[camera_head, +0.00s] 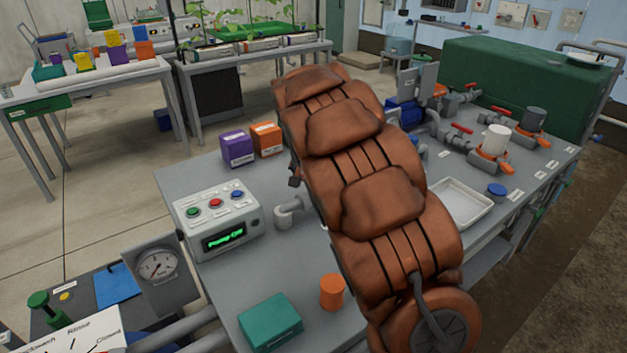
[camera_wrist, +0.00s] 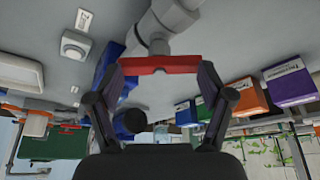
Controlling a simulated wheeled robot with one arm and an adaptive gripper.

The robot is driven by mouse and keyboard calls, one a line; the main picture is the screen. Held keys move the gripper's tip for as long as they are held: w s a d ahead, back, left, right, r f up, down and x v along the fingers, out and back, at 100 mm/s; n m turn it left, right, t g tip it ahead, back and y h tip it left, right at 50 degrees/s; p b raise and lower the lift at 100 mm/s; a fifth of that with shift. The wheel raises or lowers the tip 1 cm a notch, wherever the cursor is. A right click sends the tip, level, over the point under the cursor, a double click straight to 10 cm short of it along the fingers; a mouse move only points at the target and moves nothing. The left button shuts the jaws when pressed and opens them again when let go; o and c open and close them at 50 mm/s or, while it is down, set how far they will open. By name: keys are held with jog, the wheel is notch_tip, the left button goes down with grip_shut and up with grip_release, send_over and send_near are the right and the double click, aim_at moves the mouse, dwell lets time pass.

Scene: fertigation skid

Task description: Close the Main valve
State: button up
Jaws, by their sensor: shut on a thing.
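In the wrist view a red lever handle (camera_wrist: 146,66) spans the gap between the fingertips of my gripper (camera_wrist: 160,68), and both fingers touch its ends. The handle lies roughly crosswise to the grey pipe (camera_wrist: 168,20) behind it. No label on this valve is readable, so I cannot tell by text that it is the Main valve. In the head view my brown arm hides the gripper and the held valve. Other red-handled valves show on the bench's right: a front one (camera_head: 462,128), a right one (camera_head: 501,110) and a back one (camera_head: 471,87).
A pressure gauge (camera_head: 158,265), teal box (camera_head: 270,322) and orange cylinder (camera_head: 332,292) are near the front. A white tray (camera_head: 459,203) lies right of my arm.

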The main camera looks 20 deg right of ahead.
jog(key=m+g+b, duration=0.1)
jog(key=m, duration=0.1)
jog(key=f+m+g+h+b, duration=0.1)
jog(key=m, duration=0.2)
jog(key=shift+w+a, duration=0.1)
jog(key=shift+m+g+b, duration=0.4)
jog(key=shift+m+b, duration=0.25)
jog(key=shift+m, duration=0.75)
jog(key=o, duration=1)
jog(key=shift+c, duration=0.2)
jog(key=shift+o, duration=0.5)
jog(key=shift+w+a+r, duration=0.15)
jog(key=shift+w+r, duration=0.05)
jog(key=shift+r, duration=0.45)
jog(key=v, duration=1.1)
jog(key=shift+a, duration=0.2)
